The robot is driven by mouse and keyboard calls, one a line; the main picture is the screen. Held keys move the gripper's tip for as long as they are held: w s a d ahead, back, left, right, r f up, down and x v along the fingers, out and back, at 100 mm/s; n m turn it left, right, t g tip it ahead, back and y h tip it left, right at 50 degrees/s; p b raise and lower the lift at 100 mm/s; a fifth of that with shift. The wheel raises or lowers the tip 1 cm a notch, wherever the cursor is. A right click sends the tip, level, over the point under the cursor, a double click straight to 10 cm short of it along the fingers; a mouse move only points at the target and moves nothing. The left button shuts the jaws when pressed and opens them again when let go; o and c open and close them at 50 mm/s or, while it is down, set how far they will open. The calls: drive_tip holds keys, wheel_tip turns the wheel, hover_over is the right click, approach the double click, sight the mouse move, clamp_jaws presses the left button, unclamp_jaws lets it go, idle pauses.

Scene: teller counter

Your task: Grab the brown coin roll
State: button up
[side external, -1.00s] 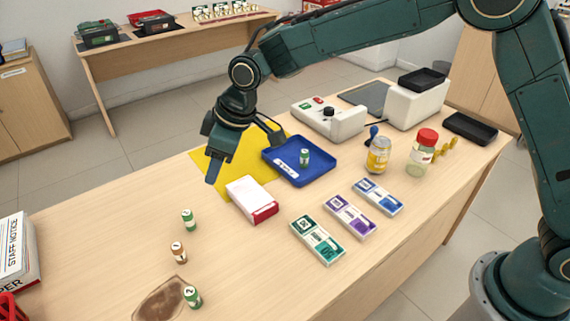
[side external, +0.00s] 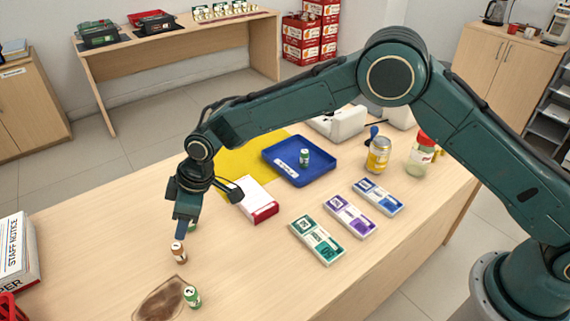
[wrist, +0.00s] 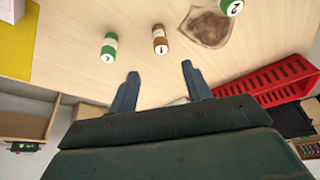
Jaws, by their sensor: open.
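The brown coin roll (side external: 179,252) stands upright on the counter in the side view, just below my gripper (side external: 181,232). It also shows in the wrist view (wrist: 160,41), ahead of my fingers and between their lines. My gripper (wrist: 158,82) is open and empty, with a gap between its fingertips and the brown roll in that view. One green roll (wrist: 109,47) stands to the left of the brown roll in the wrist view and is mostly hidden behind my gripper in the side view. Another green roll (side external: 192,297) stands nearer the front edge.
A red basket (wrist: 275,80) shows in the wrist view.

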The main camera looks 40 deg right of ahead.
sight(176, 245)
drive_tip(key=shift+x, duration=3.6)
drive_tip(key=shift+x, duration=2.55)
drive_tip(key=shift+s, duration=0.15)
clamp_jaws()
drive_tip(key=shift+r, duration=0.15)
wheel_tip(176, 245, up, 20)
drive_tip(key=shift+f, duration=0.2)
